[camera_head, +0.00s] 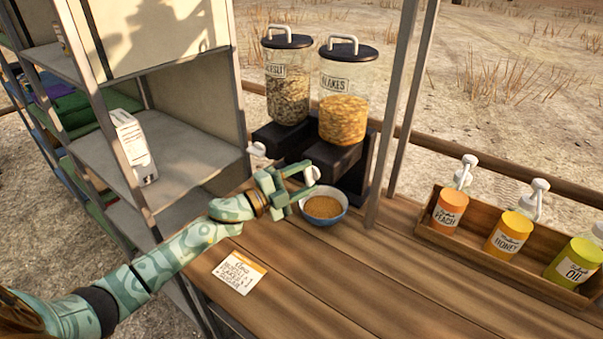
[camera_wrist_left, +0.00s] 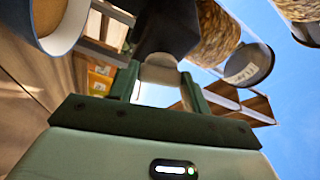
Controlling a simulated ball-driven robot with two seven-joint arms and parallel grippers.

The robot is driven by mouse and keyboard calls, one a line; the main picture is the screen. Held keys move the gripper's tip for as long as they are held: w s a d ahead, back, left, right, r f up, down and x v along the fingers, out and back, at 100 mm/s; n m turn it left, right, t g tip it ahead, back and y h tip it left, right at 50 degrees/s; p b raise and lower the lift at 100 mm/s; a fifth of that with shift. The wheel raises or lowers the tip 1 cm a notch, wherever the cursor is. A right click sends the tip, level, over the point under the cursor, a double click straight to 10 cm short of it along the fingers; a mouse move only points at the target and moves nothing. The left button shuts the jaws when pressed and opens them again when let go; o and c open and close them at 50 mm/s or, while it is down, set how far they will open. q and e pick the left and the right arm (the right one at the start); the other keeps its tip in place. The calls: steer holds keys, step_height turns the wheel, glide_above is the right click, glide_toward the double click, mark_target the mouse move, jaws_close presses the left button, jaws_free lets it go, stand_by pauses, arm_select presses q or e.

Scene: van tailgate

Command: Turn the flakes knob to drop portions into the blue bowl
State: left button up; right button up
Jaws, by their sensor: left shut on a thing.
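The flakes dispenser (camera_head: 343,105) is a clear canister of orange flakes with a black lid, on a black base. Its white knob (camera_head: 312,175) is at the front of the base. My left gripper (camera_head: 296,188) is shut on this knob, which also shows between the fingers in the left wrist view (camera_wrist_left: 160,71). The blue bowl (camera_head: 326,220) stands on the wooden counter just below and right of the gripper, with brown-orange food in it. It also shows at the top left of the left wrist view (camera_wrist_left: 62,42). My right gripper is not in view.
The muesli dispenser (camera_head: 287,90) stands left of the flakes one, with its own white knob (camera_head: 256,149). A recipe card (camera_head: 239,272) lies on the counter. A wooden rack (camera_head: 480,255) holds peach, honey and oil bottles at right. Metal shelves stand left; the front counter is mostly clear.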

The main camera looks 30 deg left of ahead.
arm_select(q)
steer(key=shift+m+g+y+p, duration=0.3)
steer(key=shift+m+g+p, duration=0.2)
steer(key=shift+m+p, duration=0.8)
steer(key=shift+m, duration=0.3)
steer(key=o, duration=1)
steer(key=shift+c, duration=0.2)
steer(key=v, duration=1.6)
steer(key=shift+a, duration=0.15)
steer(key=shift+s, duration=0.1)
